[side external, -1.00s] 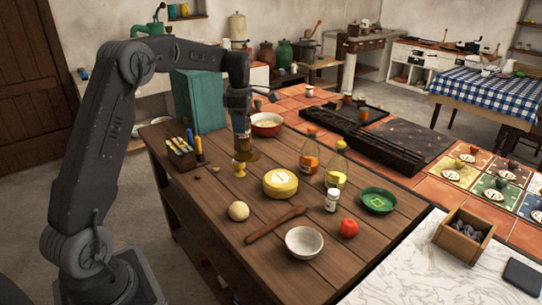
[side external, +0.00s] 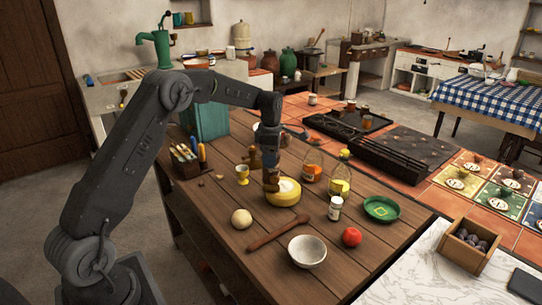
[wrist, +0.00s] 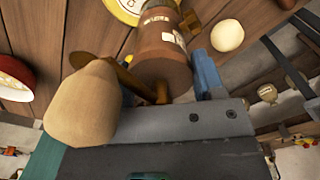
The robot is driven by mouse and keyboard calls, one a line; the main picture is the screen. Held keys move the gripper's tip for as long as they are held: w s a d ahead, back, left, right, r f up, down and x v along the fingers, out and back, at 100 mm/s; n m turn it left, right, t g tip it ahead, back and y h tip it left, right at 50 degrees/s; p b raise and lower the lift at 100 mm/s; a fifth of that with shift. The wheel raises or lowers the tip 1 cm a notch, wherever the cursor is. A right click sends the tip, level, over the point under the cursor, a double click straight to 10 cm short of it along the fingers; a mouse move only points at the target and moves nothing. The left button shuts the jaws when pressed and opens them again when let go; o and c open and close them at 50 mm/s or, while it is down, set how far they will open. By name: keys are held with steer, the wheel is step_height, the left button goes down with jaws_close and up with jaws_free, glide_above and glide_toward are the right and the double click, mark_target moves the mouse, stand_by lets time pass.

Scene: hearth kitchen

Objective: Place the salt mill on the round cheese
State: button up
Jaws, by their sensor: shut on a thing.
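The salt mill (side external: 271,184) is a brown cylinder with a pale label, held upright in my gripper (side external: 270,161). In the wrist view the mill (wrist: 165,48) fills the middle, with a large pale wooden knob beside it. My gripper (wrist: 178,92) is shut on the mill's upper end. The round cheese (side external: 285,194) is yellow with a paler top and lies on the wooden counter. In the side view the mill's lower end overlaps the cheese's left part; I cannot tell whether they touch. A piece of the cheese (wrist: 126,9) shows at the wrist view's top edge.
A pale ball (side external: 241,219), a rolling pin (side external: 279,229) and a white bowl (side external: 307,251) lie nearer. A white-capped jar (side external: 335,208) stands at the right.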

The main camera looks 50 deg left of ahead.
steer(key=o, duration=1.5)
steer(key=shift+f, duration=0.15)
steer(key=shift+o, duration=0.2)
step_height(320, 180, up, 12)
steer(key=shift+r, duration=0.15)
steer(key=s+d+r+m+t, duration=0.2)
steer(key=s+d+r+m, duration=0.3)
steer(key=s+d+m, duration=0.25)
steer(key=s+d+r+m+t, duration=0.1)
steer(key=s+d+r+m, duration=0.3)
steer(key=s+d+m, duration=0.35)
steer(key=s+d+f+m+t, duration=0.1)
steer(key=s+d+f+m, duration=0.1)
steer(key=s+m, duration=0.4)
steer(key=s+d+f+m+t, duration=0.1)
steer(key=s+d+f+m, duration=0.2)
steer(key=s+m, duration=0.3)
steer(key=s+f, duration=0.1)
steer(key=s, duration=0.4)
steer(key=shift+s+d+f+t, duration=0.15)
steer(key=shift+s+f+t, duration=0.1)
steer(key=shift+f+t, duration=0.05)
